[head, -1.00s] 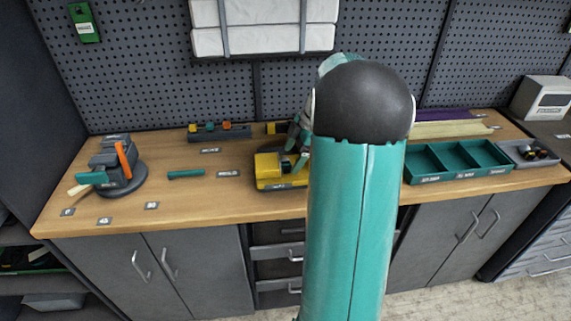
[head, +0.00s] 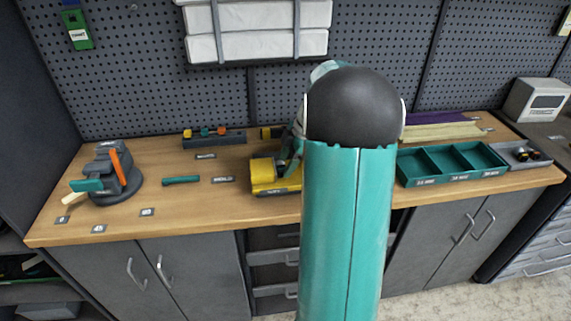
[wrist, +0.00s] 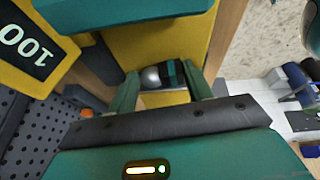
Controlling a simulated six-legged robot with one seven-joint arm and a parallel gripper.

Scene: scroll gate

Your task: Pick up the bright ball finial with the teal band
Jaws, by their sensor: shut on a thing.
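The finial (wrist: 151,78) shows in the wrist view as a bright silver ball with a dark body and a teal band beside it. It lies crosswise between the two green fingers of my gripper (wrist: 162,88), which is shut on it. A yellow surface is right behind the finial; I cannot tell whether they touch. In the head view my gripper (head: 294,152) is mostly hidden behind my own arm, just above and behind a yellow device (head: 264,176) on the bench. The finial cannot be made out in the head view.
A teal three-part tray (head: 452,165) and a grey tray (head: 522,154) with small dark parts stand at the right. A dark rack (head: 213,138) with coloured pieces is at the back left. A grey rotary fixture (head: 115,172) stands far left. The bench's left front is mostly clear.

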